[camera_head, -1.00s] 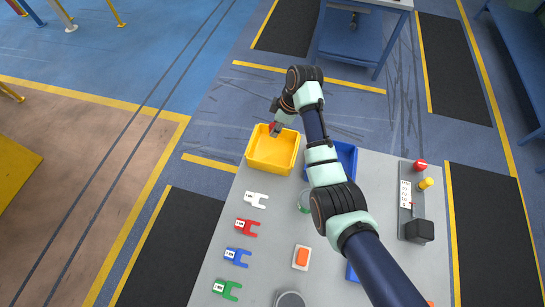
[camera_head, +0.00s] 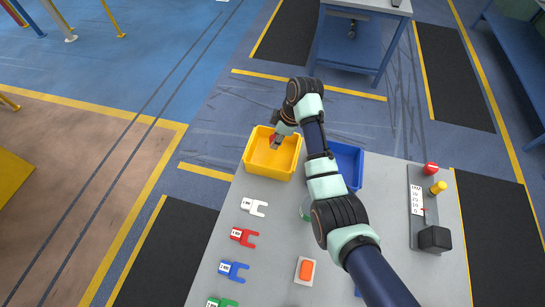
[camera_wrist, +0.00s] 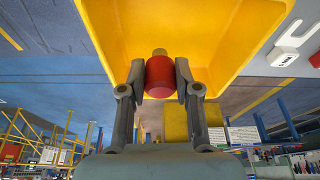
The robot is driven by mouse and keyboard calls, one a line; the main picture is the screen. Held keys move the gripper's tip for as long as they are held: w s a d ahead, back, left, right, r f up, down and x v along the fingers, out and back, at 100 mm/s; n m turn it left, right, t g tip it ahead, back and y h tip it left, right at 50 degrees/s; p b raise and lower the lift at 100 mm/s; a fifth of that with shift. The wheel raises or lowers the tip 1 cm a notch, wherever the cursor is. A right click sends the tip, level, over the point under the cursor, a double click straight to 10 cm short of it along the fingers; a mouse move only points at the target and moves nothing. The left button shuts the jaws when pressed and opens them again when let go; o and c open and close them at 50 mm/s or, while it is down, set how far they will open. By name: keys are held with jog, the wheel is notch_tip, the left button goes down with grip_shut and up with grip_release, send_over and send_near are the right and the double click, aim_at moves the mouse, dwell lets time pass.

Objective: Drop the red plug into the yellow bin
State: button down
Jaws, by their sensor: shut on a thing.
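The yellow bin (camera_head: 264,174) stands at the far left corner of the grey table. My gripper (camera_head: 276,145) is over the bin's opening, with its fingertips low at or inside it. In the wrist view, my gripper (camera_wrist: 160,82) is shut on the red plug (camera_wrist: 160,79), one finger on each side. The plug has a rounded red body and a small dull yellow end. The yellow bin (camera_wrist: 225,40) fills the upper part of that view behind the plug. I cannot tell whether the plug touches the bin.
A blue bin (camera_head: 348,168) stands right of the yellow bin, partly behind my arm. White (camera_head: 253,207), red (camera_head: 243,237), blue (camera_head: 233,270) and green (camera_head: 222,302) forked tags line the left. An orange-buttoned box (camera_head: 306,270) and a grey fixture (camera_head: 424,213) are also on the table.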

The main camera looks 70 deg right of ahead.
jog(key=c, duration=0.7)
grip_release()
jog(key=shift+c, duration=0.2)
jog(key=v, duration=0.7)
jog(key=shift+r, duration=0.25)
